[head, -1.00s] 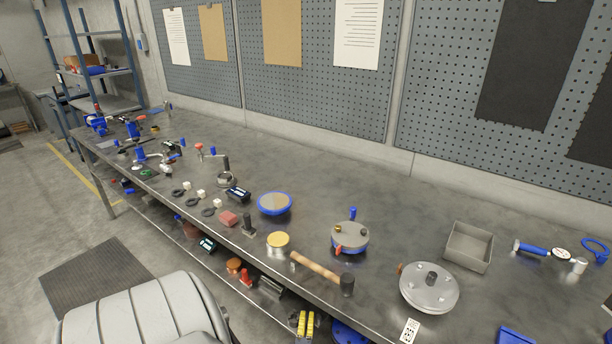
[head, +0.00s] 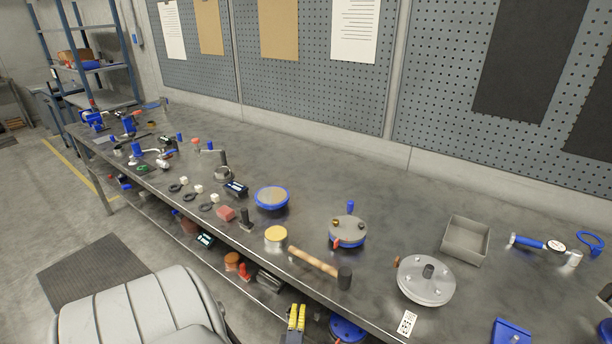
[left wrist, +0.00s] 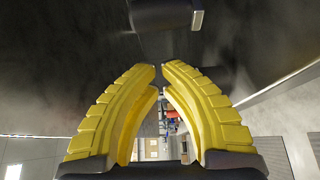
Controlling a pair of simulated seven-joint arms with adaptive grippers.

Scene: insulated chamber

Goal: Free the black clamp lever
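I cannot make out for sure which part is the black clamp lever. A small black upright fixture (head: 245,221) stands near the bench's front edge, and a round pot (head: 347,233) with a blue knob and a red lever stands further right. My left gripper (head: 297,312) has yellow fingers and is at the bench's front edge, below the wooden mallet handle. In the left wrist view its fingertips (left wrist: 159,70) are apart with a narrow gap and nothing between them. A dark cylindrical thing with a grey end (left wrist: 165,14) shows beyond the tips.
The mallet (head: 315,262) lies near the front edge, between a yellow-topped tin (head: 276,234) and a flanged metal disc (head: 426,280). A grey open tray (head: 466,241) sits behind the disc. The bench's back strip is clear. Several items fill the shelf below.

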